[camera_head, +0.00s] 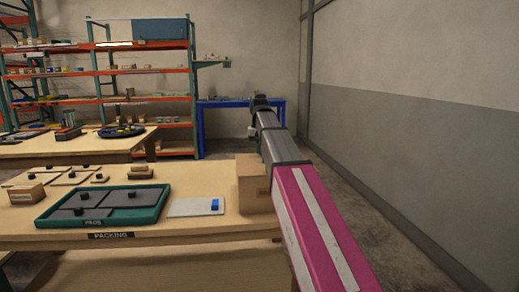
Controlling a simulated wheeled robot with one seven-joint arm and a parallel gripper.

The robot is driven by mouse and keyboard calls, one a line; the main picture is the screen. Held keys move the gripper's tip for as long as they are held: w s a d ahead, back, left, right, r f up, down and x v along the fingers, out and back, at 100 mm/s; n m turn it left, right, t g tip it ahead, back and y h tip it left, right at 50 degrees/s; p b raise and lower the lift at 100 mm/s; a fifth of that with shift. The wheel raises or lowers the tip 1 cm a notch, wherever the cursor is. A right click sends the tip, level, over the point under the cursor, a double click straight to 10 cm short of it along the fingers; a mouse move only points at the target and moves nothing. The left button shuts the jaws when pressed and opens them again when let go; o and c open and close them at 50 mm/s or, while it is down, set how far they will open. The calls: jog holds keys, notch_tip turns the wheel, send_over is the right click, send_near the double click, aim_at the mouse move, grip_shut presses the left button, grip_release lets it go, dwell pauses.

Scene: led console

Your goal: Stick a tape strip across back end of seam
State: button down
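A cardboard box (252,187) stands at the right end of the packing table, partly hidden behind my arm. No seam or tape strip can be made out on it. A pale flat card or plate (187,208) with a small blue piece (214,205) at its right end lies on the table left of the box. I cannot tell whether the blue piece is tape. My gripper (259,101) is at the far end of my outstretched arm, above and beyond the box. It is small in the picture, and its fingers cannot be made out.
A green tray (160,215) marked PADS holds dark pads with black knobs. Flat pieces with knobs (72,178) and a small brown block (27,193) lie left. The packing table (215,229) has bare wood along its front. A second table, shelves and a blue bench stand behind; a wall is right.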

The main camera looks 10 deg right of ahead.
jog(key=shift+f, duration=0.45)
dwell(0.6)
jog(key=c, duration=1.2)
grip_release()
jog(key=shift+c, duration=0.2)
